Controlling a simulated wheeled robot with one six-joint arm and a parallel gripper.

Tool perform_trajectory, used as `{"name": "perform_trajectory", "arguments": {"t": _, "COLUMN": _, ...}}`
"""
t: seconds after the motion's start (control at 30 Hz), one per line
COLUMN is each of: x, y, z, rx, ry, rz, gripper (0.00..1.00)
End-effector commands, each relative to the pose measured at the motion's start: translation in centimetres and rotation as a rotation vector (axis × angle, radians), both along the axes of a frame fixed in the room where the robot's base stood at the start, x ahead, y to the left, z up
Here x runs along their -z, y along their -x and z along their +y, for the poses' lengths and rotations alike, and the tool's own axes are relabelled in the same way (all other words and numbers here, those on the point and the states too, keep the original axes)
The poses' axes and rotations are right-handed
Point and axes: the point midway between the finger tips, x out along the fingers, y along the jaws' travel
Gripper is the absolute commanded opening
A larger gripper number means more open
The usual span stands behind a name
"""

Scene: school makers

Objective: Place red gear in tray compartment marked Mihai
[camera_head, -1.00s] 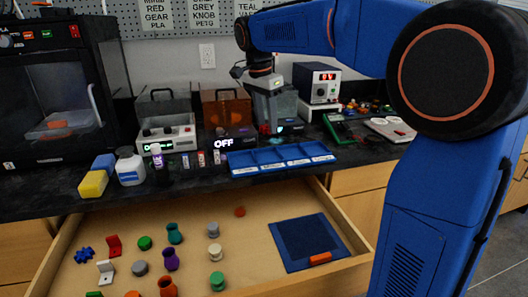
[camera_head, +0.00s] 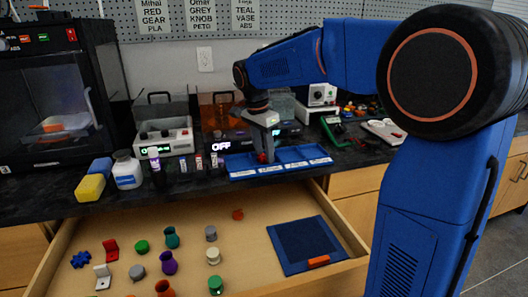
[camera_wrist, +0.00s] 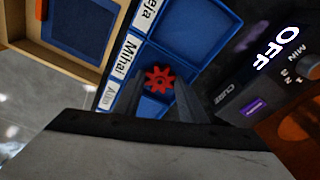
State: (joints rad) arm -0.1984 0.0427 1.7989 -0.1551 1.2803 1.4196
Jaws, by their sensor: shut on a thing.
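My gripper (camera_head: 263,153) is shut on the red gear (camera_wrist: 159,78), which sits between the fingertips in the wrist view. In the head view the gear shows as a small red spot (camera_head: 262,158) at the fingertips, low over the blue tray (camera_head: 240,174). The tray's compartments carry white labels; the wrist view shows one label reading Mihai (camera_wrist: 118,58), between one ending in "eja" (camera_wrist: 149,17) and one that seems to read Alin (camera_wrist: 108,95). The gear appears over or just inside the compartment beside the Mihai label. Whether it touches the floor I cannot tell.
A black device with an OFF display (camera_head: 221,147) stands close behind the tray. Bottles and a yellow sponge (camera_head: 90,187) are left; a printer (camera_head: 55,100) is far left.

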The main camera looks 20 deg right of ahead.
Motion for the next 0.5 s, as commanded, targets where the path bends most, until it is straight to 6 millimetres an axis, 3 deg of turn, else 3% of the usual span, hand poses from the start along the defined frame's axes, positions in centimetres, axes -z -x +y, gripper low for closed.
{"name": "perform_trajectory", "arguments": {"t": 0.2, "x": 0.3, "y": 0.02, "z": 0.0, "rx": 0.0, "ry": 0.0, "rz": 0.001, "gripper": 0.17}}
{"name": "perform_trajectory", "arguments": {"t": 0.23, "x": 0.26, "y": 0.02, "z": -0.01, "rx": 0.0, "ry": 0.0, "rz": 0.001, "gripper": 0.45}}
{"name": "perform_trajectory", "arguments": {"t": 0.5, "x": 0.23, "y": 0.01, "z": 0.0, "rx": 0.0, "ry": 0.0, "rz": 0.001, "gripper": 0.45}}
